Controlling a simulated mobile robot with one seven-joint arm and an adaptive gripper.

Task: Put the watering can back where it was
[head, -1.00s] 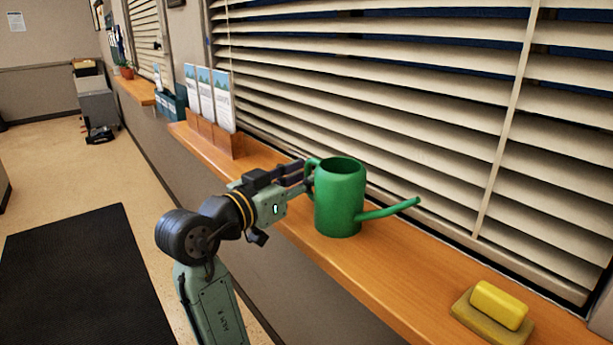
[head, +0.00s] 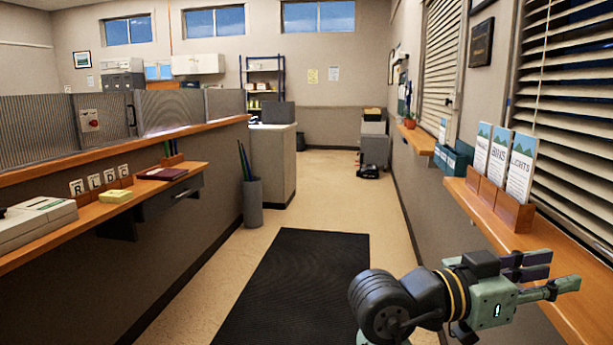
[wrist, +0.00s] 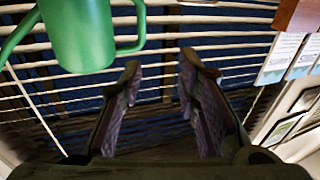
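My gripper (wrist: 160,75) is open and empty, with the handle outside and to the left of the fingers. In the head view my gripper (head: 556,273) is at the lower right, over the wooden window sill (head: 590,258).
A wooden rack (head: 497,200) with several brochures stands on the sill, just beyond my gripper. Slatted blinds (head: 575,130) hang beside the sill. A dark mat (head: 300,285) lies on open floor. A counter with a lower shelf (head: 60,228) runs along the left.

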